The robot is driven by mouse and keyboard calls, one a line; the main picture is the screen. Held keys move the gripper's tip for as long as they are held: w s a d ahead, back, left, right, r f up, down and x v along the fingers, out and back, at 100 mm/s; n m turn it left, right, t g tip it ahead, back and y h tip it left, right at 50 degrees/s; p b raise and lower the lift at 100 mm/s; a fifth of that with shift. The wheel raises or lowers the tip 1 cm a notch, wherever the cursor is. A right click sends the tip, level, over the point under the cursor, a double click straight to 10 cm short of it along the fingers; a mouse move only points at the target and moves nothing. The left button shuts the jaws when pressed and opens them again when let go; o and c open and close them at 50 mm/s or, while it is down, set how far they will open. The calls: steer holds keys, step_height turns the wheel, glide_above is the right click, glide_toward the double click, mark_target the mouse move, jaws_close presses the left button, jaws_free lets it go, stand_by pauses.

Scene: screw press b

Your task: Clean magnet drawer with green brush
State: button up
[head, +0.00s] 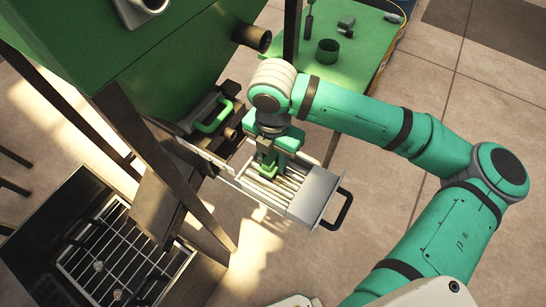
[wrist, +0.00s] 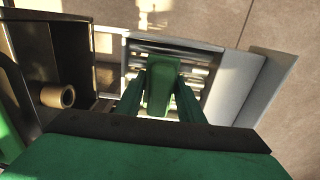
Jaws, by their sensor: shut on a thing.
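The magnet drawer (head: 315,193) is pulled out of the green machine, with several metal bars across it and a black handle at its front. In the wrist view, the drawer's pale front part (wrist: 232,88) is to the right of the bars. My gripper (head: 268,164) is over the bars near the drawer's inner half, pointing down. In the wrist view, my gripper (wrist: 160,98) is shut on the green brush (wrist: 160,82), which lies between its fingers over the bars. The brush's lower end is hidden, so I cannot tell whether it touches the bars.
The green machine body (head: 110,50) and its brown legs stand left of the drawer. A dark box with a metal grate (head: 118,255) is at lower left. Floor right of the drawer is clear.

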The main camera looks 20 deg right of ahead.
mark_target(265, 171)
steer(key=shift+f, duration=0.6)
stand_by(0.3)
steer(key=shift+s+a+r, duration=0.1)
steer(key=shift+s+a, duration=1.05)
steer(key=shift+a, duration=0.3)
steer(key=shift+w+d, duration=0.1)
steer(key=shift+w+d+f, duration=0.1)
steer(key=shift+w+d, duration=0.45)
steer(key=shift+d, duration=0.15)
steer(key=shift+w+d+f, duration=0.1)
steer(key=shift+w+d, duration=0.4)
steer(key=shift+d, duration=0.2)
steer(key=shift+r, duration=0.1)
steer(key=shift+r, duration=0.7)
steer(key=shift+f, duration=0.1)
